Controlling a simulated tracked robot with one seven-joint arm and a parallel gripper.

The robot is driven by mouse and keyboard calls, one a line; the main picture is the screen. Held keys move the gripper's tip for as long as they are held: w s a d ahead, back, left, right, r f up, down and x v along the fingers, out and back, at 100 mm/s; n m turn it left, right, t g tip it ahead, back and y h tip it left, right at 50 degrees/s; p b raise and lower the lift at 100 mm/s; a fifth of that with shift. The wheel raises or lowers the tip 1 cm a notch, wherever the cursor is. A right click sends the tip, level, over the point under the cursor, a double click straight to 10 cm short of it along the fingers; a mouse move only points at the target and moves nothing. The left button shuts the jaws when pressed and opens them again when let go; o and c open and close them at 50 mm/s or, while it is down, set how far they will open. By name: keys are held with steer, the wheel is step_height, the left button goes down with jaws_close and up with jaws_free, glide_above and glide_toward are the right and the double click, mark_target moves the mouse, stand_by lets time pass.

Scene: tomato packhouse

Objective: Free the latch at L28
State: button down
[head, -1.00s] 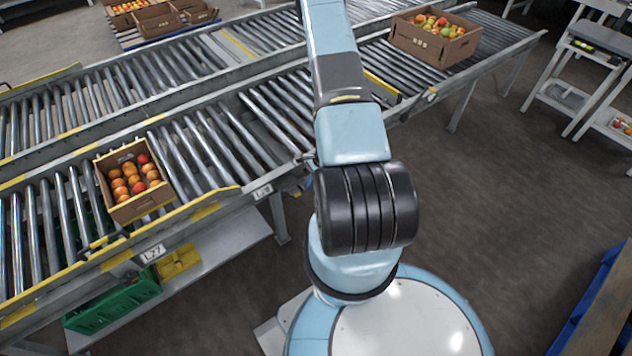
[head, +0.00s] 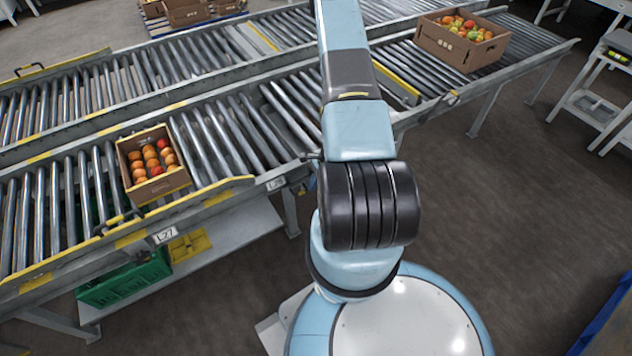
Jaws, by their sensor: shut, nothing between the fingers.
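The L28 label (head: 276,184) is on the front rail of the near roller conveyor, just left of my arm. A small dark part (head: 310,156) shows at the rail right of the label, against my arm's edge. I cannot tell whether it is the latch handle, and my arm hides the rail beyond it. My arm reaches away over the conveyor, and my gripper at its far end is not in view.
An open carton of tomatoes (head: 178,183) sits on the rollers above the L27 label (head: 165,235), near a dark handle (head: 118,222). Another tomato carton (head: 455,50) stands farther right. A green crate (head: 125,281) lies below.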

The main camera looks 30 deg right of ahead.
steer(key=shift+s, duration=0.1)
steer(key=s+d+r, duration=0.1)
steer(key=d+r, duration=0.7)
steer(key=shift+s+r, duration=0.25)
steer(key=shift+r, duration=0.05)
stand_by(0.7)
